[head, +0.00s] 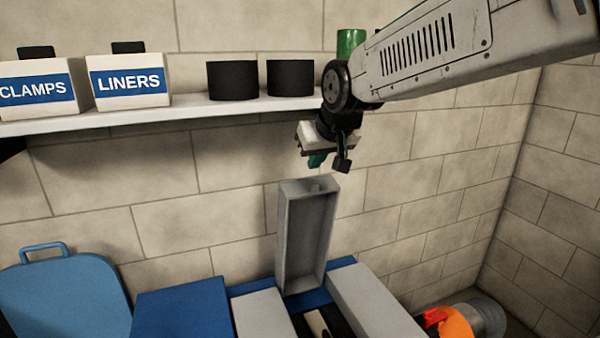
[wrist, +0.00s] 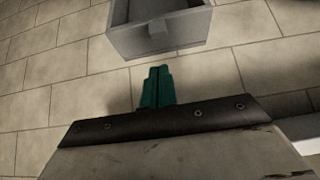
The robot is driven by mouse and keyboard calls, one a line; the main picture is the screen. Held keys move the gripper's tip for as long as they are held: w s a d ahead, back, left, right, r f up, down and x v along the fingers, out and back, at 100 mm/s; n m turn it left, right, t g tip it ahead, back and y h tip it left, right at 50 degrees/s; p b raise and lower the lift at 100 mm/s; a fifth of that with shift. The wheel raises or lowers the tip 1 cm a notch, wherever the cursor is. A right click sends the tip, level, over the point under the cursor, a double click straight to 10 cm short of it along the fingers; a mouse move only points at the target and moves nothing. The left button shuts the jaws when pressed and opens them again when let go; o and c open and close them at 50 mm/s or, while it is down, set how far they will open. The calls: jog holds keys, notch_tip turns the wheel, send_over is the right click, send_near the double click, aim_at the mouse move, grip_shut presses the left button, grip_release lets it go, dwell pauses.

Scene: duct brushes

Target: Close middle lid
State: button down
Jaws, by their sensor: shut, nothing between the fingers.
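The middle lid (head: 307,238) is grey and stands open, upright above the blue case, its hollow inner side facing the head camera. Its top end with a small tab also shows at the top of the wrist view (wrist: 158,38). My gripper (head: 328,163) is above the lid's top edge, apart from it. In the wrist view its green fingers (wrist: 157,86) are together and empty, pointing toward the lid's end. The compartment under the lid shows only in part at the bottom of the head view, with something dark and pale inside.
Grey lids lie flat at left (head: 262,316) and right (head: 372,306) of the opening. A shelf (head: 190,113) with labelled boxes and black cylinders runs behind. A blue panel with a handle (head: 65,295) stands left. An orange item (head: 453,322) lies right.

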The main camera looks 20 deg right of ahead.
jog(key=w, duration=0.3)
jog(key=shift+w+r+t, duration=0.1)
jog(key=shift+t, duration=0.2)
jog(key=x, duration=0.9)
jog(key=shift+w, duration=0.2)
jog(key=shift+s, duration=0.15)
